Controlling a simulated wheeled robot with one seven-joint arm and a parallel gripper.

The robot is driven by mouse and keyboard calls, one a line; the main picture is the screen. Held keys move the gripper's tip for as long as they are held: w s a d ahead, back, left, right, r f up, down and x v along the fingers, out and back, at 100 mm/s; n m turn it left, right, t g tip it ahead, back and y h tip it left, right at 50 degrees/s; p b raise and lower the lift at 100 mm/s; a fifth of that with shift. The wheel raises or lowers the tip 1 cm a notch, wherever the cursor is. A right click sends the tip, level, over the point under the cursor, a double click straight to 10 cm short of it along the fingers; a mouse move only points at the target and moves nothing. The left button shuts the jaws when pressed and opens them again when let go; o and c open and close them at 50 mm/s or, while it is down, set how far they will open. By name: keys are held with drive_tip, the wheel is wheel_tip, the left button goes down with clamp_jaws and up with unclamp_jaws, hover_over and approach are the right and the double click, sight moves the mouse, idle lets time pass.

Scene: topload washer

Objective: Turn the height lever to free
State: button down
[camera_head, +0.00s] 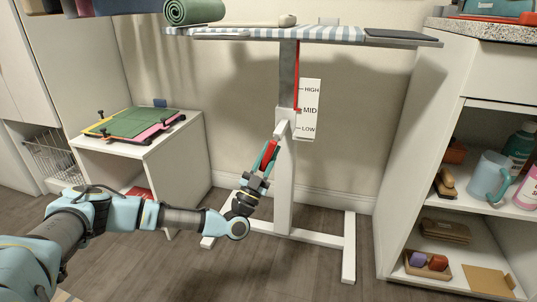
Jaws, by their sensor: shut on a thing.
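The height lever (279,131) is a white arm with a red grip (270,151). It comes off the collar on the white post of the ironing-board stand and slopes down to the left. My gripper (268,155) is shut on the red grip, with teal fingers on both sides of it. The fingers hide part of the grip. Beside the post a white scale plate (309,97) reads HIGH, MID and LOW, and a red line on the post ends near MID. No free mark on the lever can be read.
The striped ironing board (265,34) spans the top, with a rolled green towel (194,11) on it. A white side table (160,142) stands at left, open white shelves (465,205) at right. The stand's feet (323,238) spread over the floor.

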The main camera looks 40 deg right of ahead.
idle(0.4)
drive_tip(key=c, duration=0.7)
unclamp_jaws()
drive_tip(key=b+v, duration=0.2)
drive_tip(key=v, duration=0.8)
drive_tip(key=shift+s+a+f+b, duration=0.1)
drive_tip(key=shift+a+f+b, duration=0.15)
drive_tip(key=shift+f+b, duration=0.1)
